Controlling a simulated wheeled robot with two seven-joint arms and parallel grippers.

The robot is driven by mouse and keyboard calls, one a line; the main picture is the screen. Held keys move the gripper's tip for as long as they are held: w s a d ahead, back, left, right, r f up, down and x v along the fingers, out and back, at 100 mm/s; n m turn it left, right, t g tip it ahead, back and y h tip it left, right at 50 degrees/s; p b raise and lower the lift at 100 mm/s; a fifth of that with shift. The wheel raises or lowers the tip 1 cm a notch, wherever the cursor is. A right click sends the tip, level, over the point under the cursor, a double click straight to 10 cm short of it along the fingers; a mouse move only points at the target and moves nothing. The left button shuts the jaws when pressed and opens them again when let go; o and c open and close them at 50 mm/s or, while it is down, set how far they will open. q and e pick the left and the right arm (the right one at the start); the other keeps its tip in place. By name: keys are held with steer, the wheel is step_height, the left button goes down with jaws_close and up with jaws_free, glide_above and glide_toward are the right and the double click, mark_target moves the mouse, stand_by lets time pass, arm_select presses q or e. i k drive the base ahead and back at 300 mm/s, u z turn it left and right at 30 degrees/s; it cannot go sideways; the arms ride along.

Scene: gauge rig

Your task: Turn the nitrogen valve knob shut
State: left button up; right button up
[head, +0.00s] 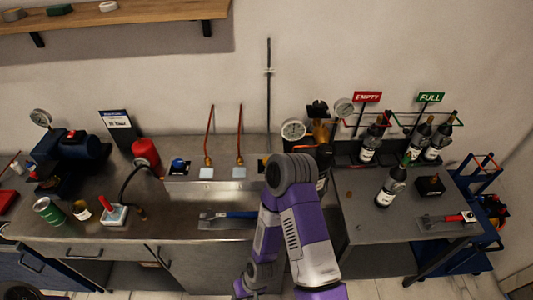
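A black knob (317,108) sits on top of a brass valve body (320,132) at the back of the counter, right of centre. It looks like the nitrogen valve; no label on it can be read. A round white gauge (292,130) is attached at its left and another gauge (344,107) at its right. A dark cylinder (324,160) below is partly covered by my purple arm, which comes up from the bottom edge and bends in front of it. Neither of my grippers shows. How far the knob is turned cannot be told.
Several dark bottles (393,185) stand on the right-hand table, near red EMPTY (367,97) and green FULL (431,97) signs. A blue-handled tool (228,215) lies on the counter left of my arm. A red cylinder (146,152) and green can (48,210) stand farther left.

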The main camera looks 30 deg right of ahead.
mark_target(319, 105)
steer(key=z, duration=1.6)
